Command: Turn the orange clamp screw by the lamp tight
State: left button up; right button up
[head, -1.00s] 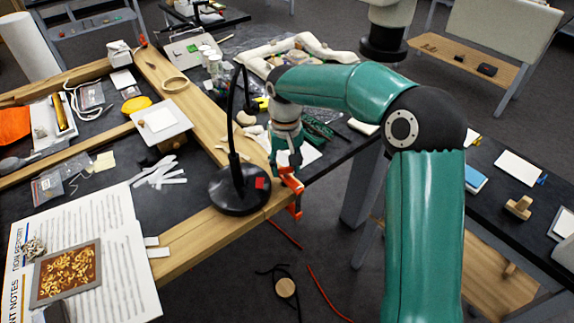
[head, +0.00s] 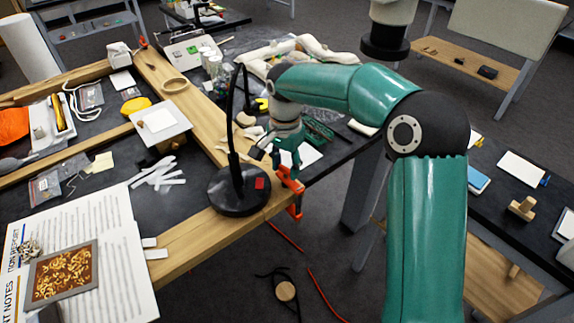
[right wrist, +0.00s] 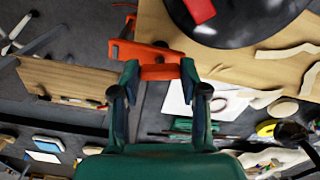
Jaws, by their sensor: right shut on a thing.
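The orange clamp (head: 295,206) sits at the wooden edge of the workbench, just right of the lamp (head: 232,196) with its round black base. In the right wrist view the clamp body (right wrist: 138,50) lies beyond my fingertips, and the lamp base (right wrist: 245,30) is at the top. My right gripper (head: 287,173) reaches the clamp from above its upper end. In the right wrist view its two fingers (right wrist: 160,74) are shut on an orange piece of the clamp, which I take to be the screw. The screw's thread is hidden. My left gripper is not in view.
A printed sheet (head: 125,262) with a framed gilt piece (head: 62,276) lies at the bench's front left. White strips (head: 160,172) lie left of the lamp. A small raised square plate (head: 158,124) stands behind them. Red cables lie on the floor below the clamp.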

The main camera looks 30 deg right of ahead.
jog(key=shift+w+d+r+m, duration=0.1)
jog(key=shift+w+r+m, duration=0.1)
jog(key=shift+m, duration=0.4)
jog(key=o, duration=1.1)
jog(key=shift+o, duration=0.2)
jog(key=shift+s+f, duration=0.1)
